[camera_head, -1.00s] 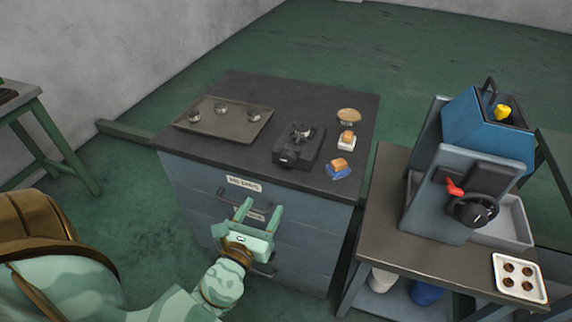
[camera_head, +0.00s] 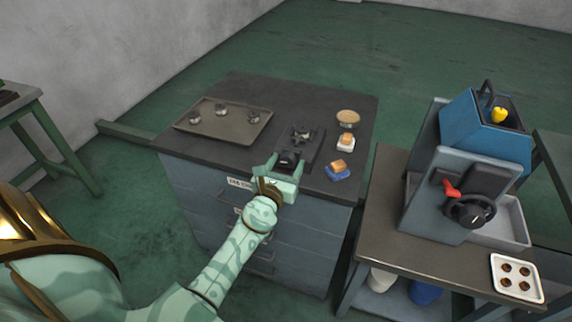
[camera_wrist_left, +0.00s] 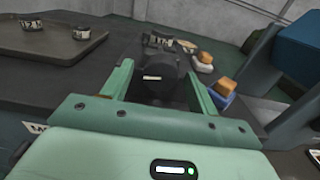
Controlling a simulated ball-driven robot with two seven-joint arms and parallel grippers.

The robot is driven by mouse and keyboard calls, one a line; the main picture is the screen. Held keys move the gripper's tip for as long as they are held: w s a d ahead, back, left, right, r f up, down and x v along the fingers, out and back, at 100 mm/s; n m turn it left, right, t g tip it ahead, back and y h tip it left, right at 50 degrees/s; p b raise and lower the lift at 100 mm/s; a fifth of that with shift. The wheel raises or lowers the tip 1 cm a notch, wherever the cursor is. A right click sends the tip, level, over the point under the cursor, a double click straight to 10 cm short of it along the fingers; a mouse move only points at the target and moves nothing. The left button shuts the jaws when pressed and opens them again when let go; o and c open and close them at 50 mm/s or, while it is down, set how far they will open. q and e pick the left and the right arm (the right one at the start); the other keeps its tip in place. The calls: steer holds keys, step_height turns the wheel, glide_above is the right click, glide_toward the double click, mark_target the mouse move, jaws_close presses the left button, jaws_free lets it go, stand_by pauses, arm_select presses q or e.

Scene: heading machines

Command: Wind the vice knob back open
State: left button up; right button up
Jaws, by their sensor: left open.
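The small black vice (camera_head: 310,145) sits on the dark top of the drawer cabinet, with a metal piece (camera_head: 302,132) at its far part. Its round dark knob (camera_head: 288,161) faces me at the front end and also shows in the left wrist view (camera_wrist_left: 153,86), with a pale bar mark across its face. My left gripper (camera_head: 287,163) is open, with its green fingers on either side of the knob. My right gripper is not in view.
A tray (camera_head: 235,133) with several small metal parts lies left of the vice. Right of it are a wooden-topped brush or disc (camera_head: 347,116) and two small blocks, one on a blue base (camera_head: 338,173). A blue machine (camera_head: 470,190) stands on the right bench.

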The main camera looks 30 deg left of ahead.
arm_select(q)
steer(key=c, duration=1)
steer(key=shift+n, duration=0.3)
steer(key=n, duration=0.3)
steer(key=shift+b, duration=0.35)
steer(key=n+b, duration=0.1)
steer(key=n, duration=0.3)
steer(key=shift+d+n, duration=0.1)
steer(key=shift+n, duration=0.2)
steer(key=n, duration=0.3)
steer(key=shift+r+n, duration=0.1)
steer(key=shift+n, duration=2)
